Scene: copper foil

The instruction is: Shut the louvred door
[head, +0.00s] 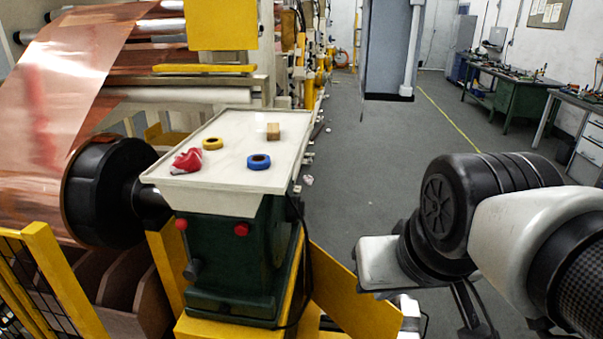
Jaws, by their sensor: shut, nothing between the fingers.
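I see no louvred door in the head view, neither its slats nor its handle. My arm reaches in from the right edge. The pale hand of my gripper (378,266) is at the lower middle right, over the grey floor and to the right of the machine stand. The gripper is shut and holds nothing. Its fingertips cannot be made out clearly.
A pale tray (220,136) on a green machine stand (228,262) holds a red cloth, yellow and blue tape rolls and a wooden block. Yellow guards (349,292) flank it. Open floor (400,145) leads past a blue-grey column (389,45); benches (513,84) stand right.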

